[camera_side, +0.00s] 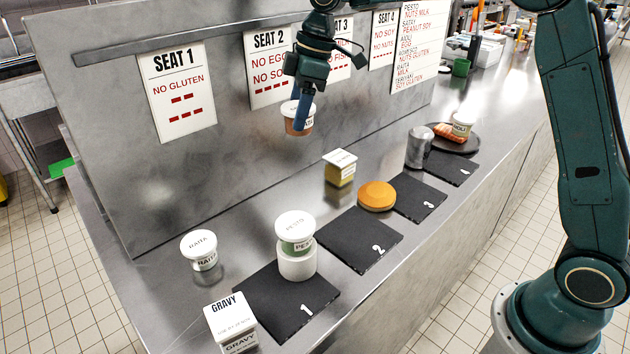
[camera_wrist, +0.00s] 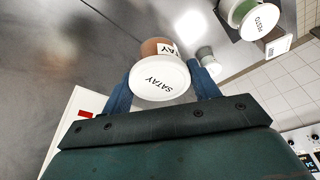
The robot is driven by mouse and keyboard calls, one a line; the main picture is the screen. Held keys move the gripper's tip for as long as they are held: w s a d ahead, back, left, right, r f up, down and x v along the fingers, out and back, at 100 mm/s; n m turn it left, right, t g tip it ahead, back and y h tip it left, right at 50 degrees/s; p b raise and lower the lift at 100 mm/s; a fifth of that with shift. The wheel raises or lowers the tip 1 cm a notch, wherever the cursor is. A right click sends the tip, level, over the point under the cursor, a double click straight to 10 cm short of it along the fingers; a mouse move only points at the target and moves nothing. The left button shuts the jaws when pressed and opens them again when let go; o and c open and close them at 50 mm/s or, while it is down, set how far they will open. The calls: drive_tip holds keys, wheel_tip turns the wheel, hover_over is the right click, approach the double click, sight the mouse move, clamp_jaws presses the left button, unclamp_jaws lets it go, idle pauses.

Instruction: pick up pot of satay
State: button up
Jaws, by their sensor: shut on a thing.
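The pot of satay (camera_side: 291,122) is a brown tub with a white lid. In the wrist view its lid (camera_wrist: 160,82) reads SATAY, and it sits between the two blue fingers. My gripper (camera_side: 302,108) is shut on the pot and holds it in the air above the counter, in front of the SEAT 2 sign. In the side view a blue finger covers part of the pot.
On the counter stand a raita pot (camera_side: 200,250), a gravy box (camera_side: 231,322), a pesto pot (camera_side: 296,232) on a white stand, a yellow box (camera_side: 340,168), an orange round (camera_side: 377,195) and a metal cylinder (camera_side: 419,147). Black numbered mats line the front. The upright panel (camera_side: 110,130) is close behind.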

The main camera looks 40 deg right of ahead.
drive_tip(key=shift+r, duration=0.8)
